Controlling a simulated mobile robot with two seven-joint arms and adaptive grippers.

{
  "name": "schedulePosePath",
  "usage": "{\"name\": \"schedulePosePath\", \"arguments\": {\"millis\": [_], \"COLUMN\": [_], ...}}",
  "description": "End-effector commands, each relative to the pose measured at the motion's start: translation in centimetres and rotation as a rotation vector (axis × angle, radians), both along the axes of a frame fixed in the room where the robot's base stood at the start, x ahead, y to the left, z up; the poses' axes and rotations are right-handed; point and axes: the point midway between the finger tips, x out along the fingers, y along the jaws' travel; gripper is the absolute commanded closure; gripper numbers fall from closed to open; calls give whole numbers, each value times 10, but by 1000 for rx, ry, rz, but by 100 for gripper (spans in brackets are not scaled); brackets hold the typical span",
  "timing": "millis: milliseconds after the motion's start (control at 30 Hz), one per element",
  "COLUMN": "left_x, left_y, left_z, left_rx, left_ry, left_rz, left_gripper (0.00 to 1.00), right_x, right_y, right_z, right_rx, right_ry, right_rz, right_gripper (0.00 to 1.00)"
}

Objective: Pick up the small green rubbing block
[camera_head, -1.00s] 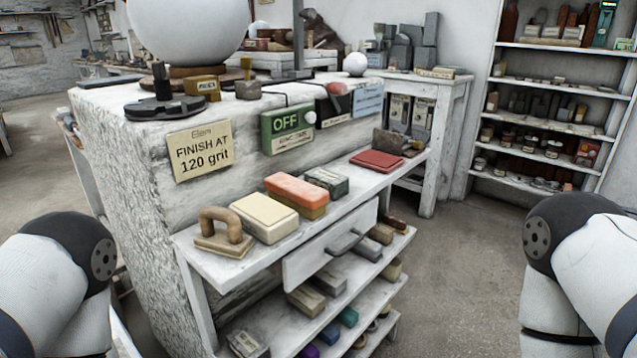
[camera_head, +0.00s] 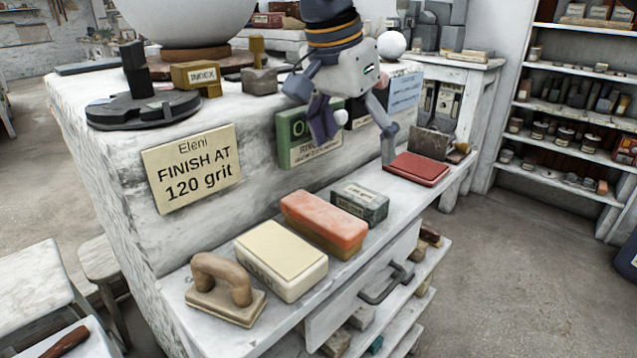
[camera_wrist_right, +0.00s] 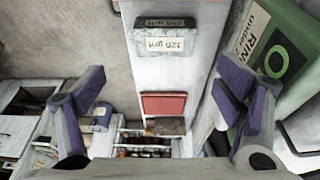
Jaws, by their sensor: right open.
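The small green rubbing block (camera_head: 360,201) is dark grey-green with a pale label on its side. It rests on the white shelf (camera_head: 398,205), right of the orange block. In the right wrist view the block (camera_wrist_right: 166,22) lies at the top, beyond the fingers, with its label facing the camera. My right gripper (camera_head: 355,135) is open and empty, above and behind the block in the head view, in front of the green sign. It also shows in the wrist view (camera_wrist_right: 162,88), its fingers spread either side of the shelf. My left gripper is out of view.
An orange block (camera_head: 323,220), a cream block (camera_head: 281,260) and a wooden-handled float (camera_head: 225,288) line the shelf to the left. A red pad (camera_head: 417,169) lies to the right. The green sign (camera_head: 300,140) stands close to my right fingers.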

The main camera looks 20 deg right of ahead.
Motion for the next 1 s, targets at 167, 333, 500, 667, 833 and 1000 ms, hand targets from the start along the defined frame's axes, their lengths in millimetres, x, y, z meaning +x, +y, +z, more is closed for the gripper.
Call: {"name": "schedulePosePath", "arguments": {"millis": [167,333,500,667,833,1000], "left_x": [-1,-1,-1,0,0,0], "left_y": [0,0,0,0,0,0], "left_z": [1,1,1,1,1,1], "left_rx": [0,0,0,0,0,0], "left_ry": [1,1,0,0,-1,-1], "left_rz": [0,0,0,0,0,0], "left_gripper": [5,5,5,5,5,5], "right_x": [-3,1,5,12,13,13], "right_y": [2,-8,-14,-25,-28,-28], "right_z": [-5,-43,-64,-93,-106,-106], "right_rx": [38,39,37,35,36,36], "right_ry": [10,9,8,9,5,4], "right_rz": [10,10,9,8,9,9], "right_gripper": [15,15,15,15,15,17]}}
